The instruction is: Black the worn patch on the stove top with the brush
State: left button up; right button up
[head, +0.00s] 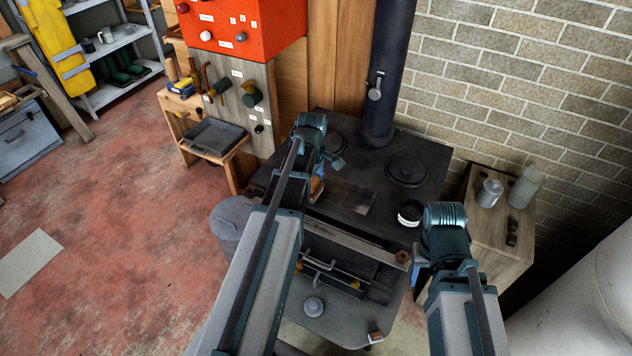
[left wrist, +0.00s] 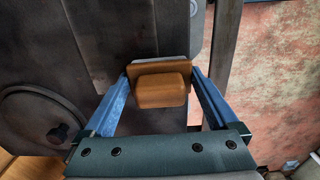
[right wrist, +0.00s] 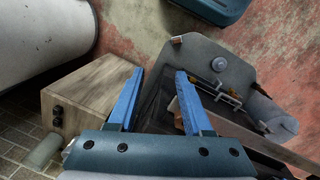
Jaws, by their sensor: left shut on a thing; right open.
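The black stove top (head: 425,165) fills the middle of the head view. A duller, greyish worn patch (head: 350,197) shows near its front, just right of my left gripper. My left gripper (head: 318,184) is shut on the brush (left wrist: 163,92), an orange-brown wooden block between the blue fingers in the left wrist view. It is low over the stove top's left part; the bristles are hidden, so contact cannot be told. An open tin of black polish (head: 410,212) stands at the stove top's right front. My right gripper (right wrist: 159,73) is open and empty, beside the stove's front right corner.
A stovepipe (head: 388,75) rises at the back, and a round lid (head: 406,170) lies on the stove's right. A rail (head: 355,243) runs along the front. A wooden cabinet (head: 482,235) with jars stands at right. A low bench (head: 240,165) with a tray is at left.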

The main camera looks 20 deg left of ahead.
aim_at(312, 181)
pick_arm(q)
jog(key=shift+s+r, duration=0.1)
jog(key=shift+s, duration=0.1)
notch_tip(312, 181, up, 6)
jog(key=p, duration=0.6)
dwell(0.3)
notch_tip(312, 181, up, 3)
jog(key=p, duration=0.3)
dwell(0.3)
dwell(0.6)
